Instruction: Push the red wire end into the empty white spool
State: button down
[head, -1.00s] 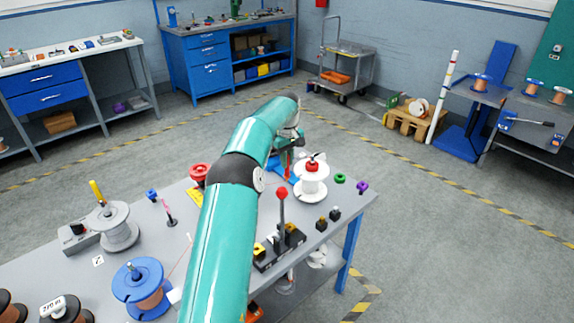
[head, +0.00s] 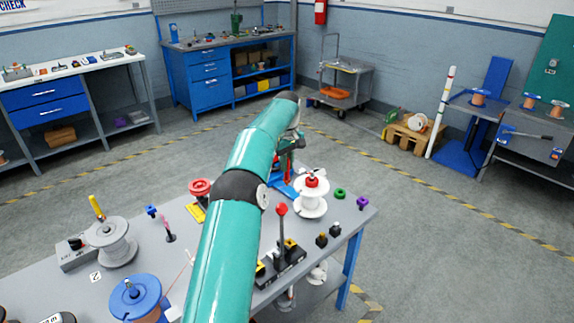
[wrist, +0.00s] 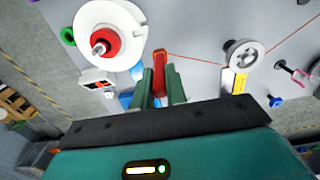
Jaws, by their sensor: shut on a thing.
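The white spool (head: 311,203) stands upright near the right end of the grey table, with a red cap on top. In the wrist view the white spool (wrist: 135,20) and its red hub with a metal pin lie up and left of my gripper. My gripper (wrist: 160,88) has green fingers shut on the upright red wire end (wrist: 158,68), beside the spool and apart from it. A thin red wire (wrist: 195,60) runs from it to the right. In the head view my arm hides most of the gripper and the wire end.
A light grey wheel on a yellow base (wrist: 240,80) stands right of the gripper. A red-knobbed lever (head: 281,210), small black blocks, a green ring (head: 339,193) and a purple knob (head: 362,202) surround the spool. Other spools stand at the table's left.

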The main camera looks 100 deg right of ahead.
jog(key=shift+s+a, duration=0.2)
jog(key=shift+s, duration=0.6)
jog(key=shift+s+a, duration=0.25)
jog(key=shift+s, duration=0.55)
jog(key=shift+s+a, duration=0.2)
jog(key=shift+s, duration=0.6)
jog(key=shift+f, duration=0.1)
jog(key=shift+f, duration=0.6)
jog(key=shift+f, duration=1.1)
jog(key=c, duration=1.3)
grip_release()
jog(key=shift+c, duration=0.2)
jog(key=o, duration=0.3)
jog(key=shift+o, duration=0.2)
